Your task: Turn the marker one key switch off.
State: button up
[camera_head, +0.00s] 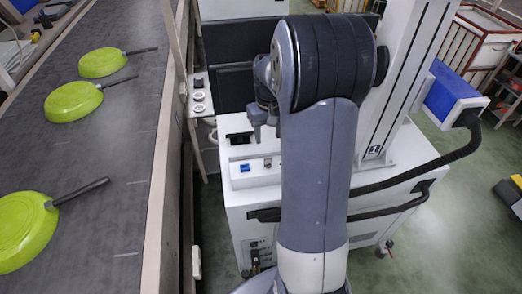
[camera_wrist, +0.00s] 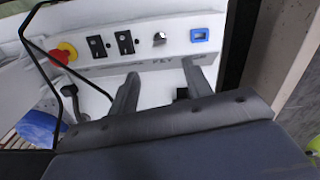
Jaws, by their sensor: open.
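My gripper (camera_head: 264,122) hangs at the left of my arm in the head view, above a white control panel. In the wrist view, its two fingers (camera_wrist: 160,72) are apart, with nothing between them. Beyond the fingertips, that panel carries a small silver key-like knob (camera_wrist: 159,38), between black switches (camera_wrist: 125,42) and a blue socket (camera_wrist: 200,34). By the conveyor, a narrow pale panel (camera_head: 190,82) carries round pale fittings (camera_head: 198,95), to the left of my gripper and apart from it. No readable marking shows which switch is marker one, and key positions are too small to tell.
The dark conveyor belt (camera_head: 120,150) runs along the left, with green pans (camera_head: 73,101) on it and a raised side rail (camera_head: 172,120). A red button (camera_wrist: 64,53) sits at the panel's left in the wrist view. Green floor (camera_head: 450,200) is open at the right.

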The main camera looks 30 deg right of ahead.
aim_at(268, 162)
notch_tip(268, 162, down, 10)
jog(key=shift+s+f+p, duration=0.1)
jog(key=shift+f+p, duration=0.05)
jog(key=shift+p, duration=0.3)
jog(key=c, duration=1)
